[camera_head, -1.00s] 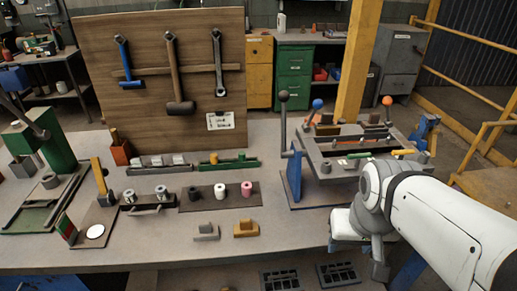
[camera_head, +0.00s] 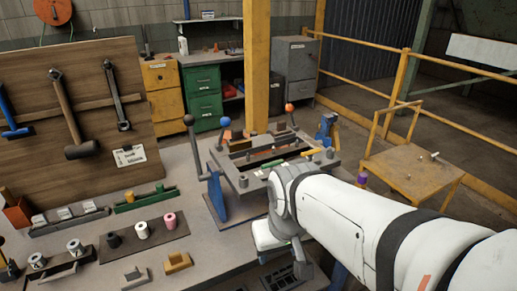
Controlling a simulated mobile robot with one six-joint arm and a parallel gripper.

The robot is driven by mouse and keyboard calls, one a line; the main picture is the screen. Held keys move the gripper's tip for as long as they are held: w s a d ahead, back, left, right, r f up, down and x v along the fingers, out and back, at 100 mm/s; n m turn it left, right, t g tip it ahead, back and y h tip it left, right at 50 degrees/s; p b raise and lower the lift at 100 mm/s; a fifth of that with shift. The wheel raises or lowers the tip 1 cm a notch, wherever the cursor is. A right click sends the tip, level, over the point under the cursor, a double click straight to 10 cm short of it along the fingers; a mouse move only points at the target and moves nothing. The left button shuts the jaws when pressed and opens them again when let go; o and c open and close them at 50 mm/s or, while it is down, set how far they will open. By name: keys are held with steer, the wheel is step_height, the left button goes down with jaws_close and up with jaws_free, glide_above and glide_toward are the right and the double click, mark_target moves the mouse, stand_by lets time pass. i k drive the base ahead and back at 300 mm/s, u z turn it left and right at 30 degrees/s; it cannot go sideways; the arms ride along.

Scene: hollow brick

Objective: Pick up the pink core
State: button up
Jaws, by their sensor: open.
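The pink core (camera_head: 169,219) is a small upright spool-like cylinder with a dark hole in its top. It stands at the right end of a dark flat plate (camera_head: 170,236) on the workbench, left of the middle. A white core (camera_head: 142,230) and a black core (camera_head: 114,240) stand to its left on the same plate. My white arm reaches in from the lower right and bends down right of the pink core, clearly apart from it. I cannot make out gripper fingers; the arm's end is hidden behind or below its links.
A grey raised fixture (camera_head: 258,180) with lever handles stands behind my arm. A yellow block (camera_head: 178,262) and a grey block (camera_head: 135,278) lie in front of the plate. A green rail (camera_head: 145,199) lies behind it. The tool board (camera_head: 95,90) rises at the back left.

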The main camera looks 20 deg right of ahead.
mark_target(170, 219)
steer(key=z, duration=0.05)
steer(key=k, duration=1.25)
steer(key=u, duration=0.6)
steer(key=i, duration=1.6)
steer(key=z, duration=0.2)
